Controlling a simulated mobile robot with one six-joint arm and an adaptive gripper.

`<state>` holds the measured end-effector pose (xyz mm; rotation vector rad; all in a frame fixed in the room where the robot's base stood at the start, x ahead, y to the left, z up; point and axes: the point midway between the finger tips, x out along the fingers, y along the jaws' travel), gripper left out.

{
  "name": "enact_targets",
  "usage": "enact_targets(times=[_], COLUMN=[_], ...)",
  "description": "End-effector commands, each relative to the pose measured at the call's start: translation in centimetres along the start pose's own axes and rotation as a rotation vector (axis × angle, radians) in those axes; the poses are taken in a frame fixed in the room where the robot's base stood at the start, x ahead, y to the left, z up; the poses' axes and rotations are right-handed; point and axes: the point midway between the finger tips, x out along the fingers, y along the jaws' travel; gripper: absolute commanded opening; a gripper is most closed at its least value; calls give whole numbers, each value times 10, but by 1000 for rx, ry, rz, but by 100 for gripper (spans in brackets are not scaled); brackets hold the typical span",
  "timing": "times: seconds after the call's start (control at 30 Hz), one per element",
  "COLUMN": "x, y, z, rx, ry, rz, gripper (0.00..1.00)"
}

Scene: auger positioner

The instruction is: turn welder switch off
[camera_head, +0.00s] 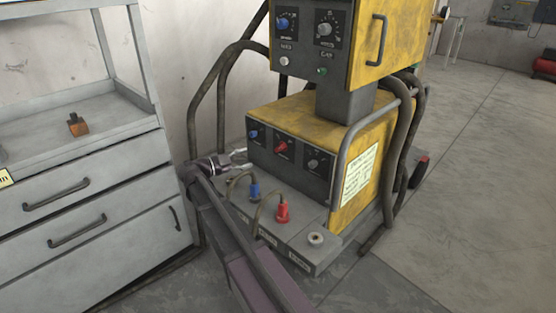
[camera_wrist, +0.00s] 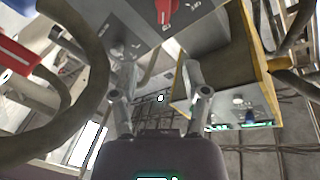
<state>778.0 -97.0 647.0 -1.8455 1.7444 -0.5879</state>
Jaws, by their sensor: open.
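The yellow welder (camera_head: 378,138) stands in the middle of the head view. Its lower dark front panel carries a red switch (camera_head: 281,147) between a blue knob (camera_head: 253,134) and a grey knob (camera_head: 313,164). The red switch also shows at the top of the wrist view (camera_wrist: 167,12). My gripper (camera_head: 239,158) is just left of the lower panel, near the blue knob, with its fingers apart and nothing between them. In the wrist view my gripper (camera_wrist: 159,72) is below the red switch and apart from it. Switch markings are too small to read.
A blue plug (camera_head: 254,191) and a red plug (camera_head: 282,212) with looping cables stand on the ledge in front of the panel. Grey tube rails and thick hoses flank the welder. A grey drawer cabinet (camera_head: 95,205) stands left.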

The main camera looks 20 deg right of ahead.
Motion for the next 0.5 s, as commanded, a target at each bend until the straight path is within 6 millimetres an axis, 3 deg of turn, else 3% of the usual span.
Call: enact_targets(times=[0.1,0.5], x=[-2,-2], y=[0,-3], z=[8,7], rx=[47,70], ry=[22,33], rz=[-21,-31], gripper=[59,59])
